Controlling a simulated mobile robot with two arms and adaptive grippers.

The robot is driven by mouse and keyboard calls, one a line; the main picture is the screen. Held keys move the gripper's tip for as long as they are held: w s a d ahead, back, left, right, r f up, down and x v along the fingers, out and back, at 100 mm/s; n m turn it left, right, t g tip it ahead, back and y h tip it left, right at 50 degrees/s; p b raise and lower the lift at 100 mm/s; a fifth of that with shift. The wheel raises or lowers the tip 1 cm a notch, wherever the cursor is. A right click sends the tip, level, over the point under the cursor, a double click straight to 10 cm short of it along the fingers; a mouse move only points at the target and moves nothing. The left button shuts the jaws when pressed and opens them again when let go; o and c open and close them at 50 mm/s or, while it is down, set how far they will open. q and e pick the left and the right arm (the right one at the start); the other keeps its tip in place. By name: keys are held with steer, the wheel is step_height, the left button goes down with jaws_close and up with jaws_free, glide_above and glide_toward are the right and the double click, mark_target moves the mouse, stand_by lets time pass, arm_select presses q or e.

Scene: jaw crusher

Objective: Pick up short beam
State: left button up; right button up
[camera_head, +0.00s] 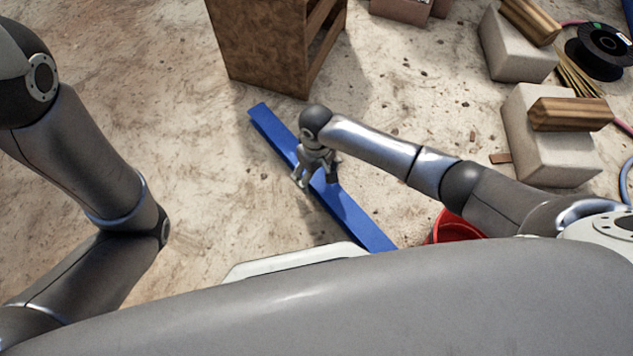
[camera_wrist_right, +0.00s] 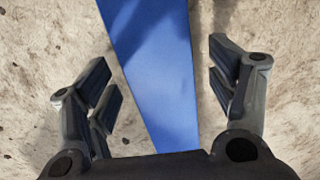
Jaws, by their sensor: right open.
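A long blue beam (camera_head: 350,216) lies diagonally on the dusty concrete floor in the head view, from upper left to lower right. My right gripper (camera_head: 317,184) points down over the middle of the beam. In the right wrist view the blue beam (camera_wrist_right: 158,70) runs between the spread fingers of my right gripper (camera_wrist_right: 168,92). The fingers are open on either side, with visible gaps between them and the beam. The near end of the beam in the head view is partly hidden by my body. My left arm shows at the left, but its gripper is out of view.
A brown wooden cabinet (camera_head: 262,50) stands just beyond the beam's far end. A red bucket (camera_head: 455,229) is to the right, partly under my right arm. Pale blocks (camera_head: 548,150) with wood pieces (camera_head: 570,114) and a cable spool (camera_head: 600,48) are at upper right. Floor left of the beam is clear.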

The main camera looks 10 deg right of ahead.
steer(key=shift+f, duration=0.7)
jaws_close()
steer(key=shift+w+r, duration=0.1)
steer(key=shift+r, duration=0.05)
